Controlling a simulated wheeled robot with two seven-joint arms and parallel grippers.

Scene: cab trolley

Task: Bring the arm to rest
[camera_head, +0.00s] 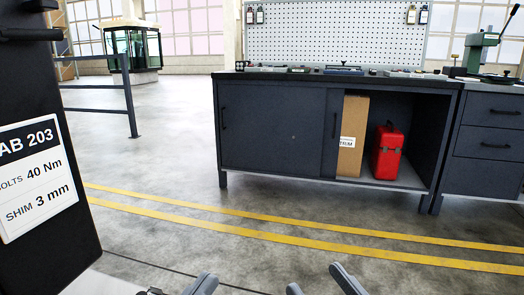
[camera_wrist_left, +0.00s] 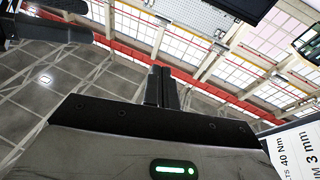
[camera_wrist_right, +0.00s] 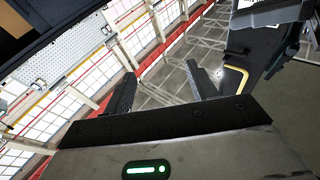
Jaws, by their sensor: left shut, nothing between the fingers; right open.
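My left gripper (camera_head: 203,283) shows at the bottom edge of the head view. In the left wrist view its two fingers (camera_wrist_left: 161,87) stand together with nothing between them. My right gripper (camera_head: 320,283) is further right at the bottom edge of the head view. In the right wrist view its fingers (camera_wrist_right: 162,86) are well apart and the gap is empty. Both grippers point upward, with roof beams and windows beyond the fingers. Most of both arms is out of the head view.
A dark panel with a white card (camera_head: 37,175) stands close at the left. A dark workbench (camera_head: 270,133) stands ahead, its open bay holding a cardboard box (camera_head: 352,120) and a red case (camera_head: 387,152). Yellow floor lines (camera_head: 250,231) cross clear floor before it. A railing (camera_head: 128,95) stands behind the panel.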

